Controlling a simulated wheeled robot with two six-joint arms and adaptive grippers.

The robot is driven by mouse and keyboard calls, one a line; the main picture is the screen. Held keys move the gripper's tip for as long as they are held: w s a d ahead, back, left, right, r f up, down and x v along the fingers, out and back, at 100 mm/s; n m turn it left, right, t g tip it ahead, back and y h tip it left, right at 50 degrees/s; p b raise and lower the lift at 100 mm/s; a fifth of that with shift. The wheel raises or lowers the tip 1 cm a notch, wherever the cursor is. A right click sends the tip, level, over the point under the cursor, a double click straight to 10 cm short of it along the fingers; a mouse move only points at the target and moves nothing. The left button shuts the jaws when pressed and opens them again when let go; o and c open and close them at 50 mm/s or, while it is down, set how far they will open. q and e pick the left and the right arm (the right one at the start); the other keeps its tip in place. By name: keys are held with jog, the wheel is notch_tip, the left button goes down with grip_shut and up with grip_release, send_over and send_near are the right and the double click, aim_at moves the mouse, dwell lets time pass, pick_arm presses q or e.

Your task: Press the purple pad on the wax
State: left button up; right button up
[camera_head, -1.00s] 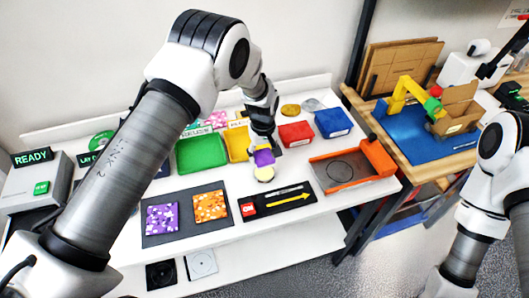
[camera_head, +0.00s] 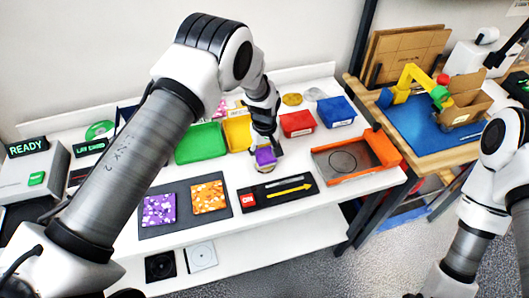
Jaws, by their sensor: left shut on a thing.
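My left gripper (camera_head: 266,146) points down over the middle of the white table, shut on a small purple pad (camera_head: 265,157). A pale cream round piece (camera_head: 266,168), which looks like the wax, shows just under the pad. The pad covers part of it. At this size I cannot tell whether pad and wax touch. My right arm shows at the right edge, but its gripper is out of view.
A green bin (camera_head: 201,143), a yellow bin (camera_head: 237,133), a red bin (camera_head: 297,124) and a blue bin (camera_head: 336,112) stand behind. An orange-edged tray (camera_head: 342,165) lies to the right. A dark mat (camera_head: 185,228) with purple and orange squares lies in front.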

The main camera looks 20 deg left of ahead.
aim_at(264, 154)
pick_arm(q)
jog(key=shift+s, duration=0.2)
jog(key=shift+w+f, duration=0.15)
jog(key=shift+f, duration=0.05)
jog(key=shift+f+b, duration=0.3)
jog(key=shift+b, duration=0.25)
dwell(1.1)
jog(key=shift+r+p, duration=2.15)
jog(key=shift+r, duration=1.4)
